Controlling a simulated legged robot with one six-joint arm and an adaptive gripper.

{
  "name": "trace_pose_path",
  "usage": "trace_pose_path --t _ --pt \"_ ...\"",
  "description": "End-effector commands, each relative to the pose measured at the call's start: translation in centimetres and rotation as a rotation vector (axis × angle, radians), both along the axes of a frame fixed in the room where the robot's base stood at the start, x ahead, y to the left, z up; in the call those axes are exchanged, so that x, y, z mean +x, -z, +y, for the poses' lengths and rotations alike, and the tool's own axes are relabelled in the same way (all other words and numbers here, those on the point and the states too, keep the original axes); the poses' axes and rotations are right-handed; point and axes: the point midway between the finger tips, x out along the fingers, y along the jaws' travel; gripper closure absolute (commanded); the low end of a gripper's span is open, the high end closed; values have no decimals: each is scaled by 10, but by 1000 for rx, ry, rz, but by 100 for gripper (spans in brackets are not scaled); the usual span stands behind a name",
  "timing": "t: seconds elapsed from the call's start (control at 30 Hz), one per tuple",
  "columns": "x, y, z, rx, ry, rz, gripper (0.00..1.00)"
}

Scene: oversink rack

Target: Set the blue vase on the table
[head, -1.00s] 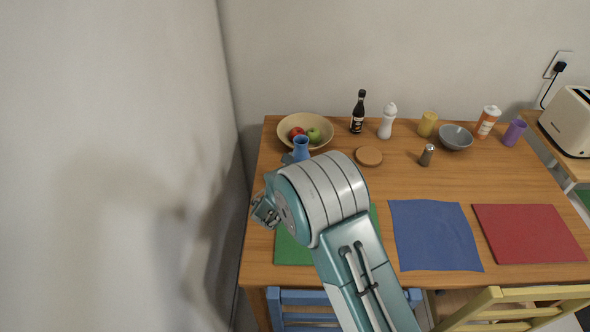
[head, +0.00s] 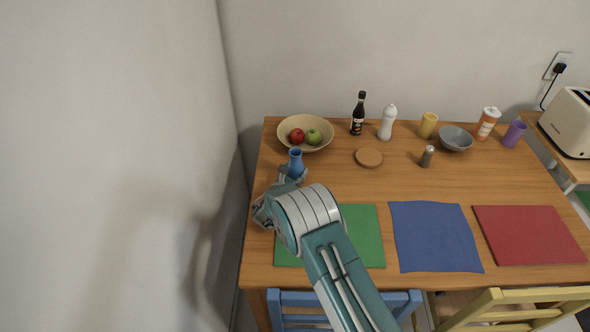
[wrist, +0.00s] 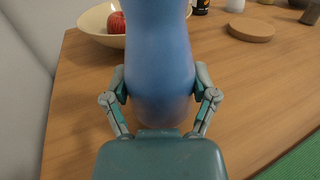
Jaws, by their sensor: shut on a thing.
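The blue vase (head: 296,161) is upright over the left part of the wooden table (head: 400,180), in front of the fruit bowl. In the wrist view the vase (wrist: 160,60) fills the middle, its top cut off by the frame. My gripper (wrist: 160,92) is shut on the vase, one finger on each side of its lower body. In the head view my gripper (head: 290,176) is partly hidden by my arm. The vase's base is low over the wood; I cannot tell whether it touches.
A bowl (head: 306,146) with red and green apples stands behind the vase. A round cork mat (head: 369,157) lies to the right. Green (head: 362,232), blue (head: 436,235) and red (head: 528,233) placemats lie along the front. Bottles and cups line the back. A wall is at left.

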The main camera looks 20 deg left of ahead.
Motion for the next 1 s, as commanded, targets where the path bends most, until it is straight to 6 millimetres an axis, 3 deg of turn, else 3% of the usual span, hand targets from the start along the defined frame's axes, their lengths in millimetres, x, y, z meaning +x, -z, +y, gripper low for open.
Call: trace_pose_path --t 0.1,0.13,0.17,0.2,0.67,0.77,1.0 --pt "0 0 0 0 0 -1 83" --pt "0 1 0 0 0 0 21" --pt "0 1 0 0 0 0 7" --pt "0 1 0 0 0 0 0" --pt "-2 0 0 0 0 0 0" --pt "-13 0 2 -1 -2 1 0" --pt "-61 -1 7 -2 -4 1 0"
